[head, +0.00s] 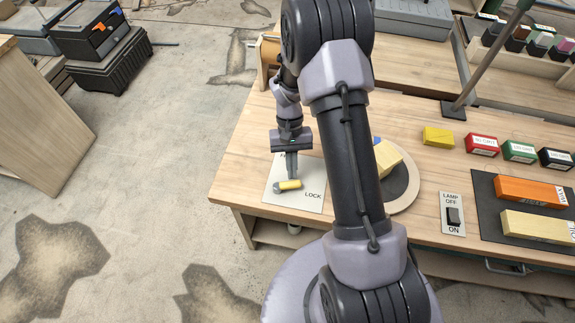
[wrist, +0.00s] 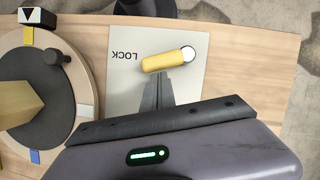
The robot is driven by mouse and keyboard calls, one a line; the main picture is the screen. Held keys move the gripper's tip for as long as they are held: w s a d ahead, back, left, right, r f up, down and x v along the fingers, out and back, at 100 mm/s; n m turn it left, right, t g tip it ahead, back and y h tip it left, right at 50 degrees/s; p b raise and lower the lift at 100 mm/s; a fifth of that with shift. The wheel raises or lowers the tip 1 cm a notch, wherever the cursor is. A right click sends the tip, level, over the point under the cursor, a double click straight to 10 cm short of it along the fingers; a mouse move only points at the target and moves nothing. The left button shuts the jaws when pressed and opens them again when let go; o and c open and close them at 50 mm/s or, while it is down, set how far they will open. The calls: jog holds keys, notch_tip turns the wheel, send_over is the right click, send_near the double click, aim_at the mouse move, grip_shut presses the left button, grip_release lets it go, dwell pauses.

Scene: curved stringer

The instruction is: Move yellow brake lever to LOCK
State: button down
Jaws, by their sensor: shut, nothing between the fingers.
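The yellow brake lever (head: 290,184) lies across a pale plate (head: 305,204) near the left end of the workbench. The lever also shows in the wrist view (wrist: 163,62), with a round whitish end on its right. Its yellow end points toward the side with the printed word LOCK (head: 313,195). My gripper (head: 292,176) is shut and empty, pointing down at the plate on the lever's far side. In the wrist view its fingertips (wrist: 156,80) are right beside the lever's yellow part. I cannot tell whether they touch it. My gripper covers part of the plate's far end.
A round turntable (head: 402,195) with a wooden block stands right of the plate, partly behind my arm. A lamp switch (head: 453,214), several small coloured boxes and a dark mat (head: 487,207) with two blocks lie farther right. The bench's left edge is close to the plate.

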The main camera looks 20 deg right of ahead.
jog(key=shift+s+d+m+t+y, duration=0.15)
jog(key=shift+s+m+y, duration=0.35)
jog(key=shift+m, duration=0.5)
jog(key=shift+s+d+m+t+y, duration=0.1)
jog(key=shift+s+m+t+y, duration=0.2)
jog(key=shift+s+m, duration=0.5)
jog(key=shift+w+m, duration=0.2)
jog(key=shift+m, duration=0.1)
jog(key=shift+w, duration=0.1)
